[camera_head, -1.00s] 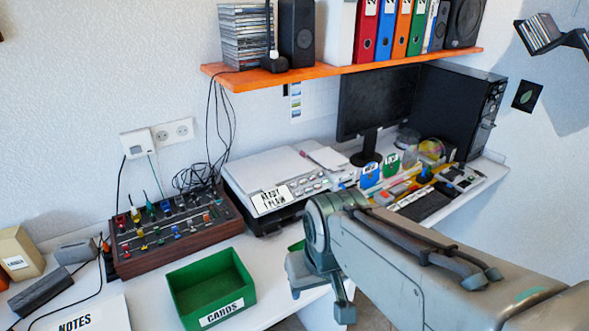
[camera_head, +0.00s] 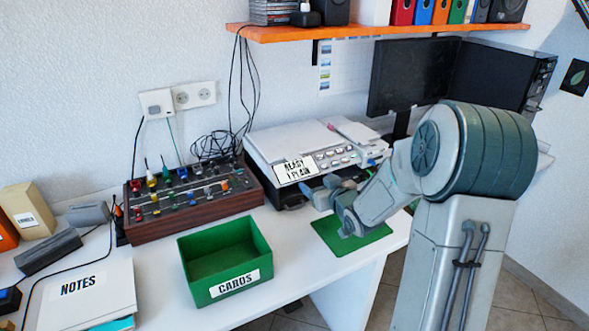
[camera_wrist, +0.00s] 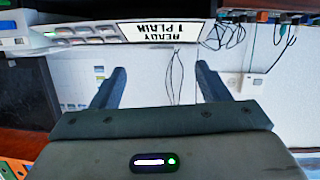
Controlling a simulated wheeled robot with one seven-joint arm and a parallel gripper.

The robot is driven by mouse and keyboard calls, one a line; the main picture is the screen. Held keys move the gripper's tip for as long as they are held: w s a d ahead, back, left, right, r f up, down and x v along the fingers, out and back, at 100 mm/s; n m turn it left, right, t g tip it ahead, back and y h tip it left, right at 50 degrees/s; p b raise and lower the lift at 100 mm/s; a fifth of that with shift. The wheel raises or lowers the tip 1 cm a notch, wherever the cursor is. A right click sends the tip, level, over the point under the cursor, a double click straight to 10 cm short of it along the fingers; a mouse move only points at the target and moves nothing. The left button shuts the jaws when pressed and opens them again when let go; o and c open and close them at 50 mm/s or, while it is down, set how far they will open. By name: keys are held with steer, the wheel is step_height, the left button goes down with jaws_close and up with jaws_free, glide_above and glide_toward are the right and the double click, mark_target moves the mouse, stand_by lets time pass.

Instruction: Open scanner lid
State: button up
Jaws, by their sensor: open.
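The scanner is a white and dark machine (camera_head: 335,158) standing at the back of the desk, with a row of buttons and a label reading "READY 1 PLAIN" on its front. Its flat pale lid (camera_head: 290,140) lies closed on top. In the wrist view the scanner's front panel (camera_wrist: 85,33) and label appear upside down along the top edge. My gripper (camera_head: 328,190) is in front of the scanner's front, near its label. In the wrist view my gripper (camera_wrist: 161,70) has its two fingers wide apart with nothing between them. The lid's front edge is not clear there.
A mixer with knobs (camera_head: 190,200) stands left of the scanner. An open green cards box (camera_head: 225,262) sits in front of it. A green mat (camera_head: 350,236) lies below my gripper. A monitor (camera_head: 410,75) stands to the right, and an orange shelf (camera_head: 380,30) hangs above.

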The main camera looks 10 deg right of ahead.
mark_target(295, 159)
steer(key=w+a, duration=0.1)
steer(key=w, duration=0.3)
steer(key=w+a+t+y, duration=0.1)
steer(key=w, duration=0.4)
steer(key=w+a+f+t+y, duration=0.1)
steer(key=w, duration=0.4)
steer(key=shift+w+a, duration=0.2)
steer(key=shift+a, duration=0.15)
